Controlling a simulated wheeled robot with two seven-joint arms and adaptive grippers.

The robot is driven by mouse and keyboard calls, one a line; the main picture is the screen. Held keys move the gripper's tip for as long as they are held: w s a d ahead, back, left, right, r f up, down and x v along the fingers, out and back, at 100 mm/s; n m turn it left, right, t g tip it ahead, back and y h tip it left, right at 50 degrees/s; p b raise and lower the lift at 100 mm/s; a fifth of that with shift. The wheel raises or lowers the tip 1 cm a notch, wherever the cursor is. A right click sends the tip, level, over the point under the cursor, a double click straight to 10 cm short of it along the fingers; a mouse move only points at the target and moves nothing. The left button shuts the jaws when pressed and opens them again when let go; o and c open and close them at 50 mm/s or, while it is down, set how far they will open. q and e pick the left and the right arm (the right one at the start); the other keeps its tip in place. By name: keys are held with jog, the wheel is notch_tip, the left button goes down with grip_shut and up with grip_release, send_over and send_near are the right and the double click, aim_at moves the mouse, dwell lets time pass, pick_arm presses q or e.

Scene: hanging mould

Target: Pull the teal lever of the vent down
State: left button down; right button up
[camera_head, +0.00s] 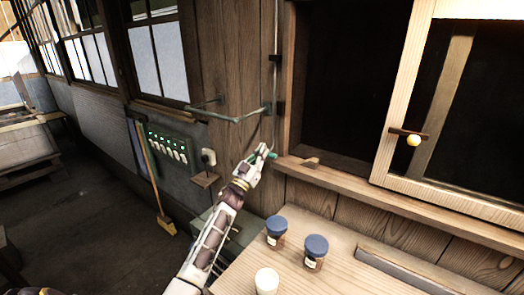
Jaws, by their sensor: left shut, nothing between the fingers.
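A thin upright rod (276,75) runs down the wooden post left of the dark window opening. A small teal piece (273,156), which looks like the lever's end, shows at the foot of this rod. My left gripper (264,151) is shut beside the teal piece, with its fingertips at or very close to it. I cannot tell whether they touch. The gripper partly hides the teal piece. Nothing shows held between the fingers. The vent itself is not clearly seen. My right gripper is not in view.
A grey-green bracket bar (238,119) sticks out from the wall above my gripper. A wooden sill (340,172) lies to the right. Two blue-lidded jars (315,252) (276,232) and a white cup (266,281) stand on the table below. A broom (152,175) leans at left.

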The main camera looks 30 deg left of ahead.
pick_arm(q)
jog(key=shift+f+b, duration=0.35)
jog(key=shift+f, duration=0.6)
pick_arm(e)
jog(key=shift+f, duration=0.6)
pick_arm(q)
jog(key=shift+r, duration=0.15)
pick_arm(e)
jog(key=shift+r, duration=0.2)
pick_arm(q)
jog(key=shift+r+p, duration=1.7)
jog(key=shift+r, duration=0.5)
jog(key=b+v, duration=0.2)
jog(key=v, duration=0.9)
jog(key=shift+b, duration=0.4)
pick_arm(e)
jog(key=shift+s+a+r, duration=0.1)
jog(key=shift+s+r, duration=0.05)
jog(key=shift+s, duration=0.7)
